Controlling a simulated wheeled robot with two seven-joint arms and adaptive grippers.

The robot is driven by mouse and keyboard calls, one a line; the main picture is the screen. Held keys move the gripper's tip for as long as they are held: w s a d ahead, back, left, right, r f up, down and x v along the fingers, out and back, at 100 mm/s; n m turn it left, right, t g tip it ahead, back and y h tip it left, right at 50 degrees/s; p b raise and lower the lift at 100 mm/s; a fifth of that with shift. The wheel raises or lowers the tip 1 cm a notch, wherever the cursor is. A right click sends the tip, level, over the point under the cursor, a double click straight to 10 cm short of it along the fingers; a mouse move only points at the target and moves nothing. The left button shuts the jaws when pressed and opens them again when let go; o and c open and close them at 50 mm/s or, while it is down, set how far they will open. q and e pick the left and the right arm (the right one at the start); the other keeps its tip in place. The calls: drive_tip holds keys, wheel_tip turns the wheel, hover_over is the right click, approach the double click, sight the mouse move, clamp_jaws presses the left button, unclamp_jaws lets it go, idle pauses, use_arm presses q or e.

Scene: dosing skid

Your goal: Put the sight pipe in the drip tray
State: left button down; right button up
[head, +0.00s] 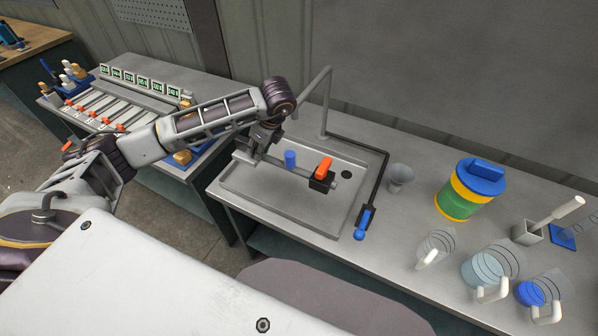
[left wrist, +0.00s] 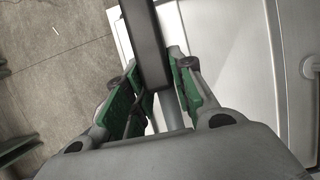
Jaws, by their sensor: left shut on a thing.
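The sight pipe (head: 275,161) is a grey pipe with a blue stub on top and a dark block with an orange handle near its right end. It lies across the drip tray (head: 262,203), a shallow grey metal basin in the bench top. I cannot tell whether the pipe touches the tray floor. My left gripper (head: 252,149) is shut on the pipe near its left end, at the tray's back left side. In the left wrist view, the green-padded fingers (left wrist: 155,100) close around a dark grey bar (left wrist: 145,45). My right gripper is not in view.
A bent grey pipe (head: 327,100) rises behind the tray. A blue-handled wand (head: 364,224) lies by its right edge. A rack bench is at left.

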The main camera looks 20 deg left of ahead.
use_arm(q)
drive_tip(key=shift+w+r, duration=0.1)
idle(0.3)
wheel_tip(320, 180, down, 14)
drive_tip(key=shift+p, duration=1.15)
drive_tip(key=shift+w+r, duration=0.1)
drive_tip(key=shift+w, duration=0.2)
drive_tip(key=shift+w, duration=0.1)
